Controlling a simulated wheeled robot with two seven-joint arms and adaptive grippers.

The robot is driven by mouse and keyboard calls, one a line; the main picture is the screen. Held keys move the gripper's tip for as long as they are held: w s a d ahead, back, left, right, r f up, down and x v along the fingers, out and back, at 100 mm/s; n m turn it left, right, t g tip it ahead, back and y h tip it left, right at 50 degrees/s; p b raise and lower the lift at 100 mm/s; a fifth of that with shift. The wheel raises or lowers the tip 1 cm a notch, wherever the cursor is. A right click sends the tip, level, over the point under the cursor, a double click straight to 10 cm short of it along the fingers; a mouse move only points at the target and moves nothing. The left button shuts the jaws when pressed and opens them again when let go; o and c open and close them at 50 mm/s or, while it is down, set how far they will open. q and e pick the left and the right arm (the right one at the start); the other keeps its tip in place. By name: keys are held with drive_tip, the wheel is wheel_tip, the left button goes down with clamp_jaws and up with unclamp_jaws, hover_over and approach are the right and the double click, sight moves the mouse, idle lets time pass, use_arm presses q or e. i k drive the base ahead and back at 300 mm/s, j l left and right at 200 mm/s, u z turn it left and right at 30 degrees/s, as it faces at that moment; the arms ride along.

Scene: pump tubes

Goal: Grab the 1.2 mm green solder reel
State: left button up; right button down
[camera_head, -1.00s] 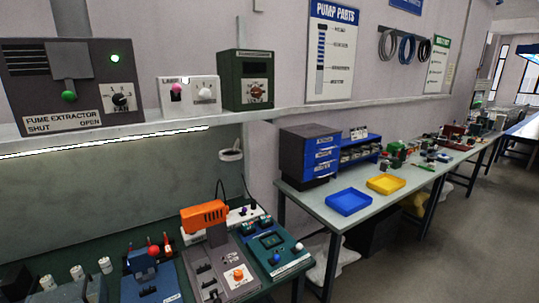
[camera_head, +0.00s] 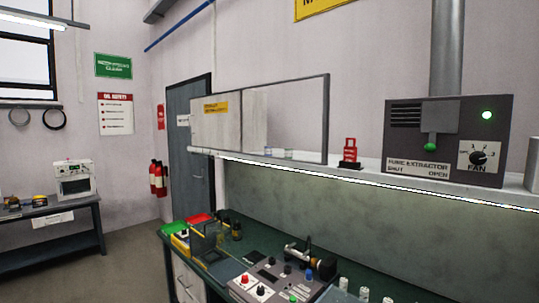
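I cannot make out a green solder reel or its 1.2 mm marking in the head view. Small dark items (camera_head: 236,231) stand beside the trays, too small to identify. Neither of my grippers is in view.
A grey control panel (camera_head: 262,278) with knobs sits on the bench. Above are a glass-fronted cabinet (camera_head: 297,117), a red stand (camera_head: 349,151) and the fume extractor (camera_head: 404,145). A door (camera_head: 186,140), extinguishers (camera_head: 158,178) and another table (camera_head: 40,217) are left. Open floor (camera_head: 95,275) lies between.

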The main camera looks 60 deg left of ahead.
sight(288, 153)
drive_tip(key=u, duration=1.95)
drive_tip(key=i+j+z, duration=0.4)
drive_tip(key=j, duration=0.5)
drive_tip(key=i+j+z, duration=0.3)
drive_tip(key=j+z, duration=0.15)
drive_tip(key=j, duration=0.5)
drive_tip(key=i+j+z, duration=0.1)
drive_tip(key=j+z, duration=0.3)
drive_tip(key=j, duration=0.6)
drive_tip(key=j+z, duration=0.4)
drive_tip(key=j, duration=0.65)
drive_tip(key=k, duration=0.05)
